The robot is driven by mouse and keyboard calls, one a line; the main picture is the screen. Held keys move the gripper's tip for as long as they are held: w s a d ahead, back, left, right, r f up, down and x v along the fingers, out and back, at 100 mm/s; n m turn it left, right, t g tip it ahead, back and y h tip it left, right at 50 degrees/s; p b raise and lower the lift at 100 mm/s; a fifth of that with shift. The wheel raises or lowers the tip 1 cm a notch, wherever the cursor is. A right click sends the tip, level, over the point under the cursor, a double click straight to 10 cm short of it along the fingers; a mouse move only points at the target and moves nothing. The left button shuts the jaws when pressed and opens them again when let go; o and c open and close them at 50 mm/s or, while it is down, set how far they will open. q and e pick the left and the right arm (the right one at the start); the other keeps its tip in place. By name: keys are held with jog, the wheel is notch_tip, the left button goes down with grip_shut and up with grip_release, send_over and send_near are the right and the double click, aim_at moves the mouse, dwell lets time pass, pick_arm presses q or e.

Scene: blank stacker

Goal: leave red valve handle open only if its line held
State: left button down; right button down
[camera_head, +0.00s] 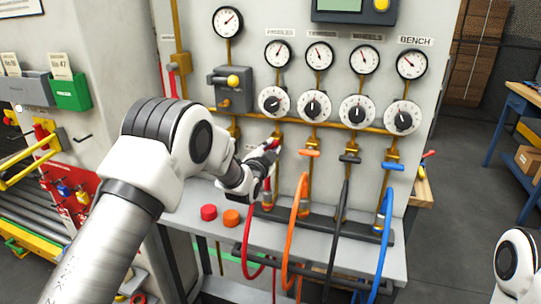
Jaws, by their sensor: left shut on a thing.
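The red valve handle (272,146) is on the leftmost of several brass lines on the upright panel, below its round knob (274,101) and gauge (278,54). My left gripper (269,151) is shut on the red handle and covers much of it, so its exact angle is hard to tell. The red hose (249,257) hangs below that line. The gauge needles are too small to read surely. My right gripper is not in view; only part of my right arm shows at the lower right.
To the right are the orange handle (309,153), black handle (349,159) and blue handle (392,166), with hoses hanging below. A red button (208,212) and an orange button (231,217) sit on the grey ledge (325,249). A grey box with a yellow knob (233,81) is at upper left.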

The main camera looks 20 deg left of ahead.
pick_arm(q)
jog(key=shift+d+f+m+b, duration=0.15)
jog(key=shift+m+b, duration=1)
jog(key=shift+m, duration=1)
jog(key=shift+a+f+m+b, duration=0.1)
jog(key=shift+m+b, duration=1)
jog(key=shift+m, duration=1.05)
jog(key=c, duration=1.2)
grip_release()
jog(key=shift+d, duration=0.1)
jog(key=shift+o, duration=0.2)
jog(key=s, duration=1.2)
jog(key=shift+a, duration=0.2)
jog(key=shift+f, duration=0.15)
